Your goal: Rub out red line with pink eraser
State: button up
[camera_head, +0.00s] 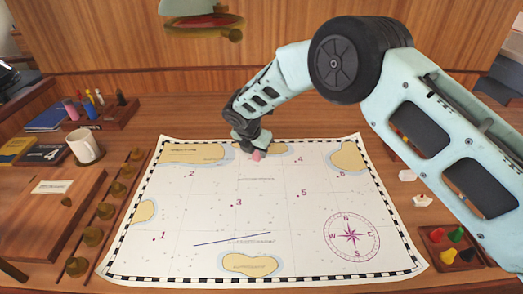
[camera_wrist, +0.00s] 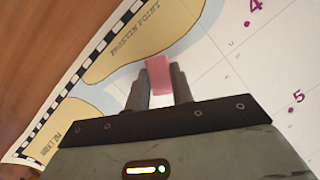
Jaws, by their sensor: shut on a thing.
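My gripper (camera_head: 254,149) is at the far edge of the white chart (camera_head: 215,200), near its top middle. It is shut on a pink eraser (camera_head: 256,156). In the wrist view the eraser (camera_wrist: 158,77) sits between the two grey fingers, over the chart by a tan land patch marked "Prosten Point". I cannot tell whether the eraser touches the paper. A thin dark blue line (camera_head: 232,239) runs across the lower middle of the chart. I cannot make out a red line in either view.
A white mug (camera_head: 86,146) and a row of brass knobs (camera_head: 108,207) stand left of the chart. A pen holder (camera_head: 102,110) is behind them. A tray of coloured pieces (camera_head: 452,245) is at the lower right. The chart's middle is clear.

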aim_at(225, 163)
jog(key=shift+s+a, duration=0.2)
jog(key=shift+a, duration=0.4)
jog(key=shift+s+a, duration=0.2)
jog(key=shift+a, duration=0.4)
jog(key=shift+s+a, duration=0.15)
jog(key=shift+a, duration=0.45)
jog(key=shift+a+b, duration=0.15)
jog(key=shift+b, duration=0.15)
jog(key=shift+s+a, duration=0.2)
jog(key=shift+a, duration=0.35)
jog(key=shift+s+a, duration=0.15)
jog(key=shift+a, duration=0.4)
jog(key=shift+s+a+b, duration=0.2)
jog(key=shift+a+b, duration=0.05)
jog(key=shift+a, duration=0.4)
jog(key=shift+s+a+b, duration=0.15)
jog(key=shift+a+b, duration=0.1)
jog(key=shift+a, duration=0.35)
jog(key=shift+s+a+b, duration=0.2)
jog(key=shift+a, duration=0.4)
jog(key=shift+s+a+b, duration=0.15)
jog(key=shift+a, duration=0.45)
